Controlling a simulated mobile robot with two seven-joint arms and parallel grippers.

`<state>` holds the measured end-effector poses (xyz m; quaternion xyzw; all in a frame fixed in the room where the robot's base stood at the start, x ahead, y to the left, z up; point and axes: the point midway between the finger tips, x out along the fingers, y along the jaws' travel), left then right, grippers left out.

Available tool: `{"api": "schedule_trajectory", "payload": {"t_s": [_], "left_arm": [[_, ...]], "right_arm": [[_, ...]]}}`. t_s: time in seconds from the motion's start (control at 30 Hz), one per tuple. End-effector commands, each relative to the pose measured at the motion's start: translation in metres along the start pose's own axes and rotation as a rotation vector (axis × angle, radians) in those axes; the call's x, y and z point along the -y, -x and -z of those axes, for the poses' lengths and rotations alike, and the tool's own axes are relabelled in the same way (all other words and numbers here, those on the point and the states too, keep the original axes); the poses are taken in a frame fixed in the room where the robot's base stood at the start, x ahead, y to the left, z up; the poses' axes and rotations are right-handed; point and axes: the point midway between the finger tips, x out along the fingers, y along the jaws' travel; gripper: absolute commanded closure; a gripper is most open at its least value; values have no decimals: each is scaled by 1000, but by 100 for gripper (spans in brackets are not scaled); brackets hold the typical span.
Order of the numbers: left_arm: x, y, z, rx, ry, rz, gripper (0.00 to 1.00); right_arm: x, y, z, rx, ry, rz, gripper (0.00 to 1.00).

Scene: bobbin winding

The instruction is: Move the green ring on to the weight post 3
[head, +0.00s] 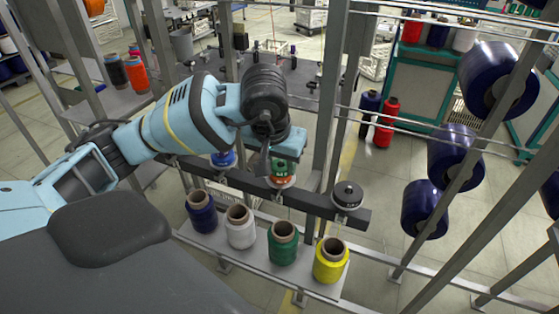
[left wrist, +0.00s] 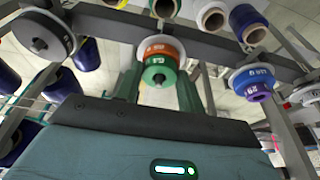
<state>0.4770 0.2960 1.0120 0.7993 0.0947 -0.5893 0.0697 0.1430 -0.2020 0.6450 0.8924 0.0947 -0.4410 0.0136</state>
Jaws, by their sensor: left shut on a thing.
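The green ring (left wrist: 159,72) sits between the two fingers of my left gripper (left wrist: 157,88), which is shut on it. In the head view the green ring (head: 284,165) is just above an orange ring (head: 281,180) on the middle post of the dark bar. My left gripper hides the ring's top in the head view. I cannot tell whether the green ring touches the orange one. The orange ring (left wrist: 160,46) also shows behind it in the left wrist view. No post number is readable. My right gripper is not in view.
The dark bar (head: 322,205) also carries a blue ring (head: 223,158) to the left and a black disc weight (head: 347,194) to the right. Below, blue, white, green (head: 283,243) and yellow spools stand on a shelf. Metal uprights (head: 327,100) rise close to my gripper.

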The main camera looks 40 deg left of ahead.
Motion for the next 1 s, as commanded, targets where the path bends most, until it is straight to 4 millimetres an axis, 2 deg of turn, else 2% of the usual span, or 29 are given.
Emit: {"api": "schedule_trajectory", "payload": {"t_s": [0.07,0.1,0.3,0.73,1.0], "left_arm": [[0,0,0,-1,0,0,98],[0,0,0,-1,0,0,60],[0,0,0,0,0,0,36],[0,2,0,-1,0,0,36],[0,50,1,-5,0,-1,36]], "right_arm": [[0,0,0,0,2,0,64],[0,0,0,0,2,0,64],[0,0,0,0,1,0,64],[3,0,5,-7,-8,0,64],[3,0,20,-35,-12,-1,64]]}}
